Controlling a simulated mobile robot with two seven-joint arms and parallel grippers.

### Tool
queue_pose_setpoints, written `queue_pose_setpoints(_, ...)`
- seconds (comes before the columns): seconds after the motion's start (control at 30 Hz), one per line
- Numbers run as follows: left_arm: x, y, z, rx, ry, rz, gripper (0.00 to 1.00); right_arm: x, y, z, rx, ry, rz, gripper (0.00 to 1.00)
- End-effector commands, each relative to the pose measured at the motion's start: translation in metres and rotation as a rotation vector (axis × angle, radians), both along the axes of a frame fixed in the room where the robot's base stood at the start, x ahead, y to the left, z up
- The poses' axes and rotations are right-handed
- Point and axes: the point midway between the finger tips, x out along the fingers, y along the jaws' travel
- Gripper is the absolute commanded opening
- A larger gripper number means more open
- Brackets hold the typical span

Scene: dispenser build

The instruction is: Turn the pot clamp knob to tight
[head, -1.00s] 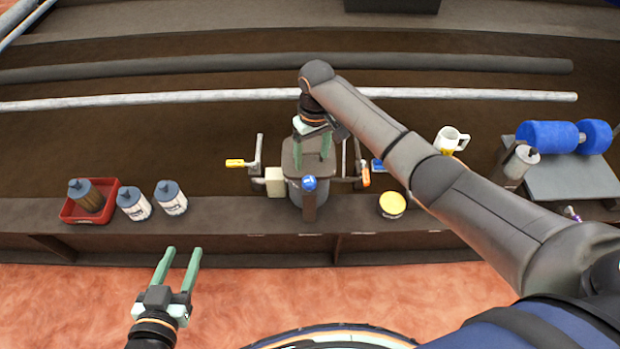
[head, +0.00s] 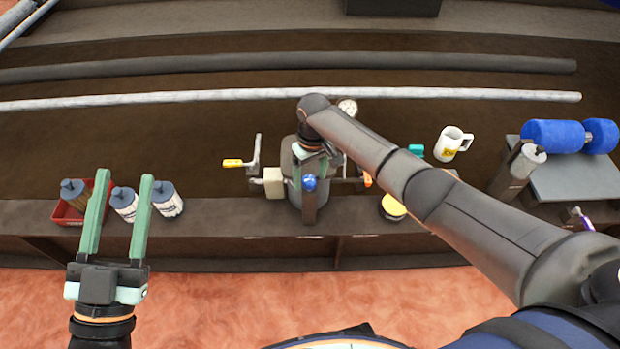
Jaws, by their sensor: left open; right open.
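A dark grey pot (head: 291,161) stands on the bench in the middle of the head view. A blue ball knob (head: 309,183) sits on a dark upright post (head: 309,207) at the pot's front; I cannot tell for sure that it is the clamp knob. My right gripper (head: 313,163) is open and reaches down over the pot, just behind the blue knob. Its fingers are partly hidden, and contact cannot be told. My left gripper (head: 124,177) is open and empty, in front of the bottles at the left.
A yellow-handled crank (head: 234,163) and a cream block (head: 273,181) are left of the pot. A red tray (head: 66,216) and white bottles (head: 168,205) stand farther left. A yellow-topped tin (head: 393,207), a mug (head: 452,145) and a blue roller (head: 550,135) are at the right.

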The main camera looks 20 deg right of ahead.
Motion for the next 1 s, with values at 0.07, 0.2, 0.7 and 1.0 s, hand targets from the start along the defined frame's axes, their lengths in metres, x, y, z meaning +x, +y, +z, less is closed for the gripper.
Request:
queue_pose_setpoints(0.07, -0.0033, -0.0007, 0.0062, 0.001, -0.032, -0.006, 0.50, 0.0000, 0.0006, -0.0036, 0.000, -0.001, 0.001, 0.77)
queue_pose_setpoints(0.2, -0.0061, -0.0013, 0.0120, 0.001, -0.058, -0.011, 0.50, 0.0002, 0.0007, -0.0055, 0.000, -0.001, 0.001, 0.77)
queue_pose_setpoints(0.7, -0.0065, -0.0014, 0.0127, 0.001, -0.060, -0.011, 0.50, 0.0002, 0.0005, -0.0053, 0.000, -0.001, 0.001, 0.50)
queue_pose_setpoints(1.0, -0.0064, -0.0015, 0.0123, 0.001, -0.058, -0.011, 0.50, 0.0002, 0.0004, -0.0053, 0.000, -0.001, 0.001, 0.16)
